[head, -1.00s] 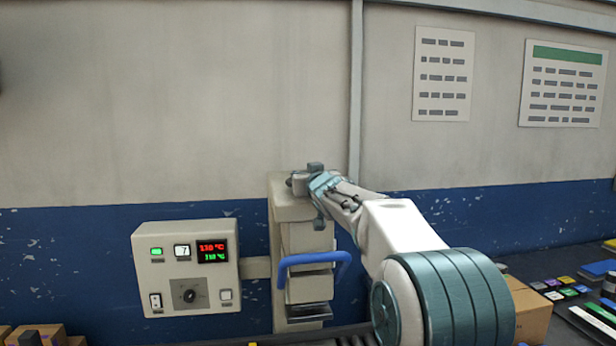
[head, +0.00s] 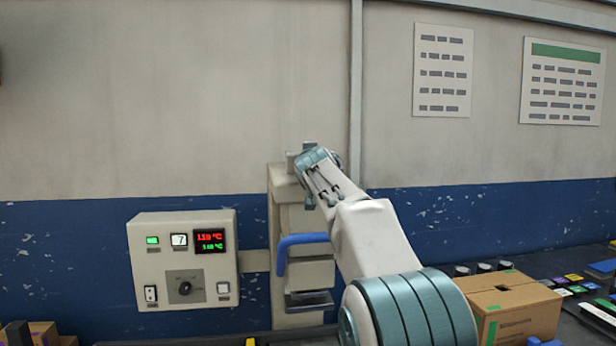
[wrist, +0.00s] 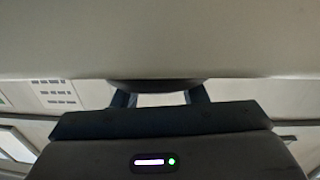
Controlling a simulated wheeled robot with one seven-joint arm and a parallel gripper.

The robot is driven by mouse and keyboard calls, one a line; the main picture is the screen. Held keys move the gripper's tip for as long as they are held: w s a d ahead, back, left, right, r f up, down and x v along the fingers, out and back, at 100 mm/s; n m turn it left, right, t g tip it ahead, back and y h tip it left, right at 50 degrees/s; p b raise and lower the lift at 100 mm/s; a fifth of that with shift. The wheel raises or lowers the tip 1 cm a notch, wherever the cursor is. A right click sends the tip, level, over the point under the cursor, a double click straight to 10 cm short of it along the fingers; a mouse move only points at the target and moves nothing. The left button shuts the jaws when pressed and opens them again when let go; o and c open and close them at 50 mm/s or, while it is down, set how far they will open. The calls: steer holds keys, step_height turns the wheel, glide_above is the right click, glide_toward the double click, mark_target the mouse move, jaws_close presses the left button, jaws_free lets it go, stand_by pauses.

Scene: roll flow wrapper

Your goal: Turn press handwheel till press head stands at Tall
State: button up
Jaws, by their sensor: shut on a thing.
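The press (head: 283,205) is a beige upright machine against the wall, with a blue bar handle (head: 297,240) on its front. The press handwheel (head: 291,161) is on top, and only a small grey part shows beside my gripper. My gripper (head: 308,156) is at the press top, shut on the handwheel. In the wrist view a dark curved edge (wrist: 155,84) lies between the two fingers, under a large beige surface. The press head (head: 309,270) is partly hidden behind my arm. I cannot see a Tall mark.
A control box (head: 182,262) with lit displays and a knob is fixed left of the press. A cardboard box (head: 508,305) and several small items stand on the right. Small boxes (head: 40,335) are at the lower left.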

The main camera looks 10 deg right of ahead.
steer(key=shift+a+f+m+h+b, duration=0.15)
steer(key=shift+f+m+h+b, duration=0.3)
steer(key=shift+b, duration=0.45)
steer(key=shift+a+r+m+g+h+b, duration=0.15)
steer(key=shift+m+h+b, duration=0.15)
steer(key=shift+h+b, duration=0.25)
steer(key=shift+d+r+m+g+h+b, duration=0.15)
steer(key=shift+m+h+b, duration=0.1)
steer(key=shift+h+b, duration=0.3)
steer(key=shift+w+a+r+m+g+h, duration=0.1)
steer(key=shift+m+g+h, duration=0.15)
steer(key=shift+m+h, duration=0.35)
steer(key=shift+a+m+g+h, duration=0.1)
steer(key=shift+m+g+h, duration=0.2)
steer(key=shift+h, duration=0.45)
steer(key=shift+m+g+h, duration=0.25)
steer(key=shift+m+h, duration=0.15)
steer(key=shift+h, duration=0.1)
steer(key=o, duration=1)
